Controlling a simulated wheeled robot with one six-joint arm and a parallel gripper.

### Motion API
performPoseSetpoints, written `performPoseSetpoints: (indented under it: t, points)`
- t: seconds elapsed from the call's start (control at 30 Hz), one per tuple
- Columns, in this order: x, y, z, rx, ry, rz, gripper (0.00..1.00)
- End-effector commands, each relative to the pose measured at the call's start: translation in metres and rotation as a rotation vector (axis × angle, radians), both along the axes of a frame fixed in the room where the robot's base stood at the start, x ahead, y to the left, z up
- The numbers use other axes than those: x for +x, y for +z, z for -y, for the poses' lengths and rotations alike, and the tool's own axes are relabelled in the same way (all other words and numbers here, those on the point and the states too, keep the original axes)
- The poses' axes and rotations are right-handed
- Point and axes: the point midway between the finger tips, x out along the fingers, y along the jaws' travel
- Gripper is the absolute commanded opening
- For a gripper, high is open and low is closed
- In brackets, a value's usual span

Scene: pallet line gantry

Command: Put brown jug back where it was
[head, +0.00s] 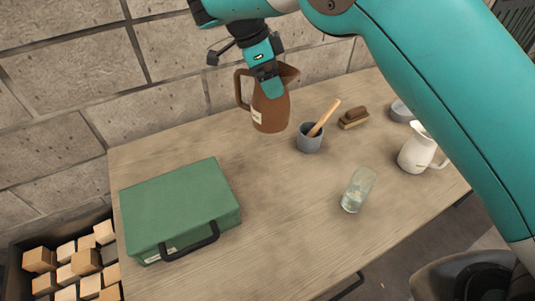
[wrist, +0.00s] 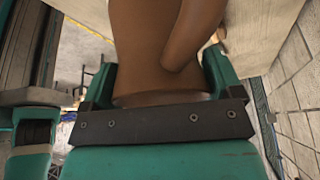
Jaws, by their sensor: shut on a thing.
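The brown jug (head: 270,108) is in my gripper (head: 267,82) near the back edge of the table in the head view. It looks upright, with its handle to the left and a pale label low on its side. I cannot tell for sure whether its base touches the table. In the wrist view the jug (wrist: 155,50) fills the space between the jaws of my gripper (wrist: 160,90), which are shut on it. The gripper hides part of the jug's upper body in the head view.
On the wooden table (head: 280,240) are a green case (head: 180,205) at left, a grey cup (head: 309,142) with a wooden handle in it right of the jug, a brush (head: 353,118), a glass (head: 357,190), a white pitcher (head: 417,152) and a grey bowl (head: 401,111). A crate of blocks (head: 75,265) stands lower left.

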Motion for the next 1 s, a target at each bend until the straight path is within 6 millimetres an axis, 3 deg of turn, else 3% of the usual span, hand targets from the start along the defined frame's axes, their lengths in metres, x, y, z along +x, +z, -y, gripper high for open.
performPoseSetpoints:
  t: [0.13, 0.6, 1.0]
  points:
    - [-0.001, -0.021, -0.002, -0.002, 0.004, -0.001, 0.27]
    - [0.000, -0.132, 0.002, -0.003, -0.002, -0.004, 0.27]
    - [0.000, -0.180, 0.001, -0.001, -0.002, -0.001, 0.27]
